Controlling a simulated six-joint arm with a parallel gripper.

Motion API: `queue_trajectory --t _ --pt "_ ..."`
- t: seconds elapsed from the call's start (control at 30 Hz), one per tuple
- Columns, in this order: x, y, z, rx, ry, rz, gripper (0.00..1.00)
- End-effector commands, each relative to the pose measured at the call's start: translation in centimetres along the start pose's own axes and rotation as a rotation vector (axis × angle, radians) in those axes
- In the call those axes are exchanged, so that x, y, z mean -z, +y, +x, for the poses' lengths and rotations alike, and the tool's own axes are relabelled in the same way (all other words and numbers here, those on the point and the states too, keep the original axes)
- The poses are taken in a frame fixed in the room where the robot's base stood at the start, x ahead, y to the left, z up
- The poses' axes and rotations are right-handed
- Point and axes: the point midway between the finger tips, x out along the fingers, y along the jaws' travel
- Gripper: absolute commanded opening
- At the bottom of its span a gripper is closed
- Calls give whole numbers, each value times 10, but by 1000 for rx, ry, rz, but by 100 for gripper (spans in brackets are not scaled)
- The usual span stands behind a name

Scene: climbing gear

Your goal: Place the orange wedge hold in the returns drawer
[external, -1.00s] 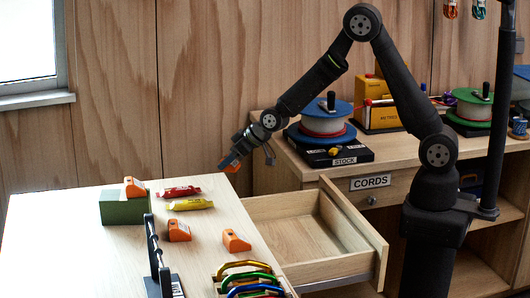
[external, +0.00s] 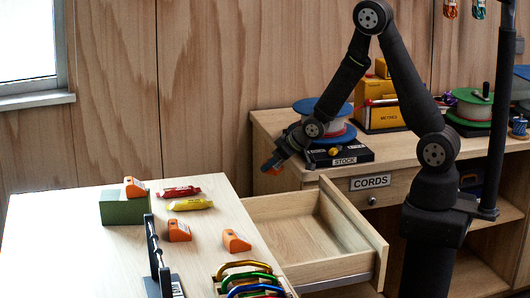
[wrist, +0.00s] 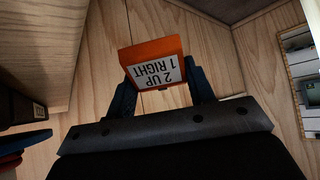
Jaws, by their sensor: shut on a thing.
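My gripper (external: 273,163) is shut on an orange wedge hold (external: 275,169) and holds it in the air, above and behind the open drawer (external: 263,209). In the wrist view the hold (wrist: 156,52) sits between my two fingers, with a white label reading "2 UP 1 RIGHT". The drawer is pulled out from the cabinet marked "CORDS"; the part of its inside that shows is empty. More orange wedge holds are on the table: one on a green block (external: 124,206), one at the middle (external: 179,230), and one near the right edge (external: 236,241).
A cord spool (external: 325,125) on a "STOCK" base and a yellow box (external: 385,112) stand on the cabinet near my arm.

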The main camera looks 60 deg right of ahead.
Motion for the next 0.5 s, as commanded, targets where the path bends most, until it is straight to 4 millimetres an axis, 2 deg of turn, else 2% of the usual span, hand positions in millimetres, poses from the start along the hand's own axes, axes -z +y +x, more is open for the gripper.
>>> queue_trajectory --t 0.5 --pt "21 -36 -7 140 2 -142 26"
